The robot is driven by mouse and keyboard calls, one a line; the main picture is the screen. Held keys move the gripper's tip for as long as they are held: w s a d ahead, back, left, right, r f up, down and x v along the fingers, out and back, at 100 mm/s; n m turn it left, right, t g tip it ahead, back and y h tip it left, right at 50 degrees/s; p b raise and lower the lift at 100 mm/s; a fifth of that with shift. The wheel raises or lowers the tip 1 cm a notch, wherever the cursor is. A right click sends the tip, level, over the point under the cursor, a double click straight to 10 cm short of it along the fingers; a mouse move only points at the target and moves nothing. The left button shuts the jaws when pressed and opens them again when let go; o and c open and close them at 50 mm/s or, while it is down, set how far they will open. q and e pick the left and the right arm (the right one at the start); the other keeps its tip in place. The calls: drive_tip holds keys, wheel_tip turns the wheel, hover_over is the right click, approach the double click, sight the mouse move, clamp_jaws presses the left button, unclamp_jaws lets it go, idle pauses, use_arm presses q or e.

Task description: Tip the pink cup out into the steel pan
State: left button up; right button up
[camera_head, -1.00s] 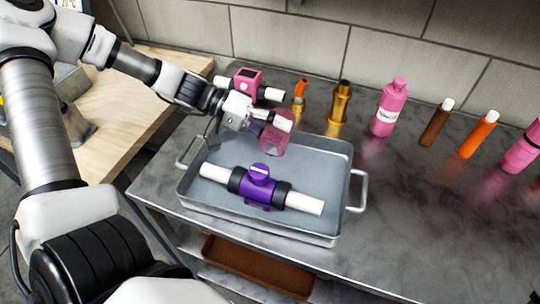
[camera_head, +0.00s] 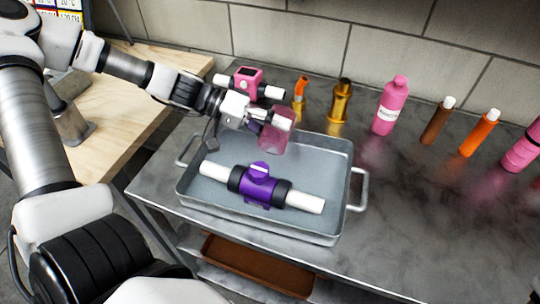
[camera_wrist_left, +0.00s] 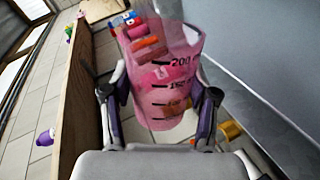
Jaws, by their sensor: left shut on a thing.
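The pink cup (camera_head: 275,138) is see-through and has dark volume marks. My left gripper (camera_head: 262,121) is shut on it and holds it in the air above the back of the steel pan (camera_head: 318,160). In the left wrist view the pink cup (camera_wrist_left: 168,85) sits between the two fingers. Reddish and orange shapes show in or through its wall; I cannot tell which. The cup looks close to upright in the head view. A purple valve with white pipe ends (camera_head: 258,185) lies in the pan. My right gripper is out of view.
Behind the pan stand a pink valve (camera_head: 248,78), an orange and gold fitting (camera_head: 299,98) and a gold fitting (camera_head: 340,101). A pink bottle (camera_head: 391,106), a brown tube (camera_head: 435,125) and an orange tube (camera_head: 479,133) stand to the right. The counter's front right is clear.

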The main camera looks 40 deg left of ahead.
sight(272, 129)
use_arm(q)
drive_tip(key=shift+s+d+r+m+t, duration=0.1)
drive_tip(key=shift+s+r+m+t, duration=0.25)
drive_tip(key=shift+m, duration=0.25)
idle(0.7)
drive_tip(key=shift+s+d+r+m+t, duration=0.1)
drive_tip(key=shift+s+m+t, duration=0.2)
drive_tip(key=shift+m+t, duration=0.25)
idle(0.8)
drive_tip(key=shift+s+d+r+m+t+p, duration=0.15)
drive_tip(key=shift+s+r+m+p, duration=0.25)
drive_tip(key=shift+p, duration=0.5)
drive_tip(key=shift+s+r+m+t+p, duration=0.15)
drive_tip(key=shift+r+m+p, duration=0.1)
drive_tip(key=shift+r+p, duration=0.5)
drive_tip(key=shift+w+f, duration=0.15)
drive_tip(key=shift+f, duration=0.15)
idle(0.3)
